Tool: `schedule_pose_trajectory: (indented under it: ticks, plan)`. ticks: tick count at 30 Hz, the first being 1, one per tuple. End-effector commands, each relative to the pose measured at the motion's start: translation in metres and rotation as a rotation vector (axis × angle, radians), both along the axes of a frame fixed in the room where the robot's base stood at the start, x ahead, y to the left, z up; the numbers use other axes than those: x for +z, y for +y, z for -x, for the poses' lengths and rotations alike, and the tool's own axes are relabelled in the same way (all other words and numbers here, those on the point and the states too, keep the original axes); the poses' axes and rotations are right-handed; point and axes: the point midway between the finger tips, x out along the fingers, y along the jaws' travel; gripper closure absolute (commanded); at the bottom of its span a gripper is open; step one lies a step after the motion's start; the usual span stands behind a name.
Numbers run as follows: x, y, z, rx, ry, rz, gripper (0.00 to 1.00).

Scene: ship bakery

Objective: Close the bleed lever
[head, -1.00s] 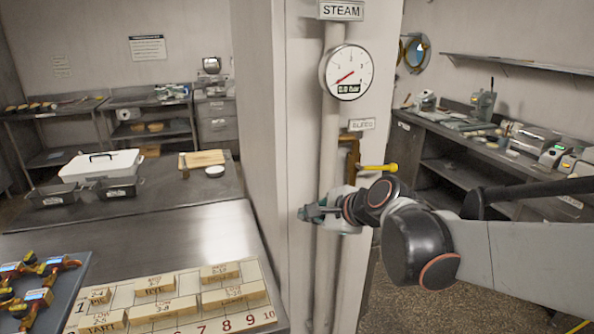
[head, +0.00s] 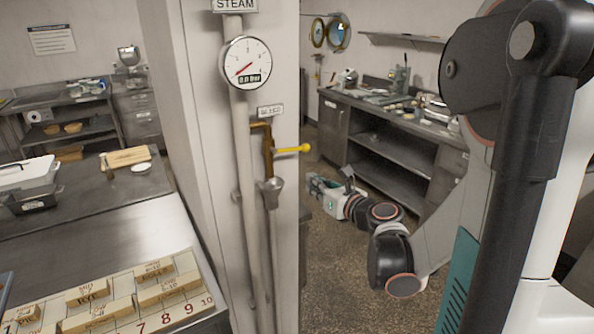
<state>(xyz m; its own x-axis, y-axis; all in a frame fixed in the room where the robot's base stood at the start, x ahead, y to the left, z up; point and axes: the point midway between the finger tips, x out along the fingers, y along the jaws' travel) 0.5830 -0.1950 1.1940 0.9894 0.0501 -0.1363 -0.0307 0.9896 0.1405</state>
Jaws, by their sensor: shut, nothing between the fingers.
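The bleed lever (head: 291,149) is a yellow handle on a brass pipe fitting, under the small bleed sign (head: 270,110) on the white column. It sticks out to the right, about level. A grey funnel (head: 271,190) sits below the brass pipe. The round steam gauge (head: 246,63) above has its red needle toward the lower left; its display appears to read 0.0 bar. My gripper (head: 312,183) is to the right of the funnel and lower than the lever, apart from it, pointing left. It is shut and empty.
The white column (head: 200,150) with vertical pipes (head: 246,200) stands left of my gripper. A steel counter (head: 150,235) with a numbered board (head: 150,318) and wooden blocks is at the left. A shelved bench (head: 400,125) stands behind. Speckled floor (head: 330,270) is clear below.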

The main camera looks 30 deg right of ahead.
Motion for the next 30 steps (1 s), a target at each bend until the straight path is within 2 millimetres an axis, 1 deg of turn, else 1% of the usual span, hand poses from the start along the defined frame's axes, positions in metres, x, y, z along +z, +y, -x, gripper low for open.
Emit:
schedule_pose_trajectory:
  ticks: [5, 12, 17, 19, 24, 30]
  plan:
    - [-0.005, 0.003, -0.026, 0.006, 0.000, 0.003, 1.00]
    - [-0.011, 0.006, -0.070, 0.005, 0.001, 0.004, 1.00]
    - [-0.015, 0.007, -0.096, 0.005, 0.001, 0.005, 1.00]
    - [-0.004, 0.005, -0.093, 0.002, 0.002, 0.005, 1.00]
    - [0.013, 0.002, -0.089, 0.003, 0.001, 0.005, 1.00]
    - [0.024, 0.001, -0.087, 0.003, 0.001, 0.006, 1.00]
